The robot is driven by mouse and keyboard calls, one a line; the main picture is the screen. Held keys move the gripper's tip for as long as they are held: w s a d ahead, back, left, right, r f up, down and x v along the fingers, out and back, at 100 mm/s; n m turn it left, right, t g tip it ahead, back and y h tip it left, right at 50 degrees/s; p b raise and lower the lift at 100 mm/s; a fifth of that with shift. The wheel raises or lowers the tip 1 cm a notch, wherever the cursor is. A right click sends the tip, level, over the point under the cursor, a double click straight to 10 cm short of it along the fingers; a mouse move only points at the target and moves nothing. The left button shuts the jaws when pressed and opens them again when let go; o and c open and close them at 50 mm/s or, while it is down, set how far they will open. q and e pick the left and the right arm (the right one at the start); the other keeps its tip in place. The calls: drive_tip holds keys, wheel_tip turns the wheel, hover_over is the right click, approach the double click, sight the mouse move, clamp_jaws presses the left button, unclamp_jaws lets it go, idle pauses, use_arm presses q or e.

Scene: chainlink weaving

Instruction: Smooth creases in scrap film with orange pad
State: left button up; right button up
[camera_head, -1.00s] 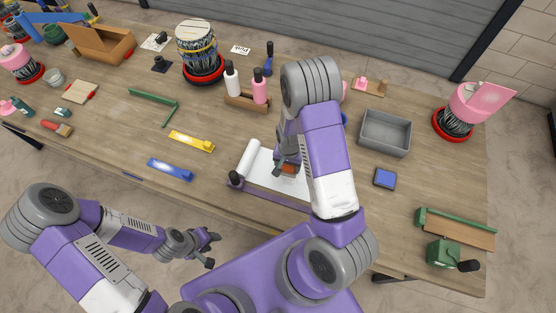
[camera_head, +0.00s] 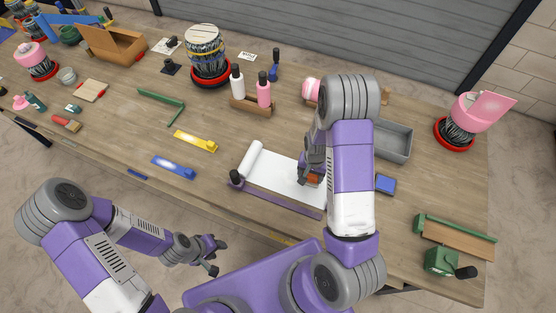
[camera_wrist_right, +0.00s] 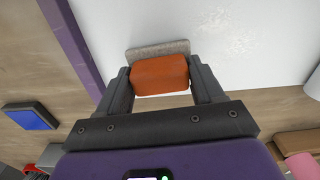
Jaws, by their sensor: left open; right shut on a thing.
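The white scrap film (camera_head: 272,172) lies on the table beside a white roll (camera_head: 250,160), with a purple bar (camera_head: 275,198) along its near edge. My right gripper (camera_head: 311,172) is over the right part of the film. It is shut on the orange pad (camera_wrist_right: 160,75), which has a grey layer (camera_wrist_right: 158,48) on its far side. In the right wrist view the film (camera_wrist_right: 235,45) looks mostly smooth, with faint texture near the pad. I cannot tell whether the pad touches the film. My left gripper (camera_head: 212,256) is open and empty, off the table's near edge.
A blue block (camera_head: 385,184) and a grey tray (camera_head: 393,140) are right of my right arm. Yellow (camera_head: 195,141) and blue (camera_head: 173,167) tools lie left of the film. Two bottles (camera_head: 263,90) stand in a wooden holder behind it. A green tool (camera_head: 440,261) sits at the right.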

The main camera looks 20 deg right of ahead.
wheel_tip(320, 180, up, 3)
drive_tip(key=shift+w+f+p, duration=0.15)
drive_tip(key=shift+p, duration=0.15)
drive_tip(key=shift+w+a+r+p, duration=0.1)
drive_tip(key=shift+a+r+p, duration=0.05)
drive_tip(key=shift+r+p, duration=1.8)
drive_tip(key=shift+r, duration=0.65)
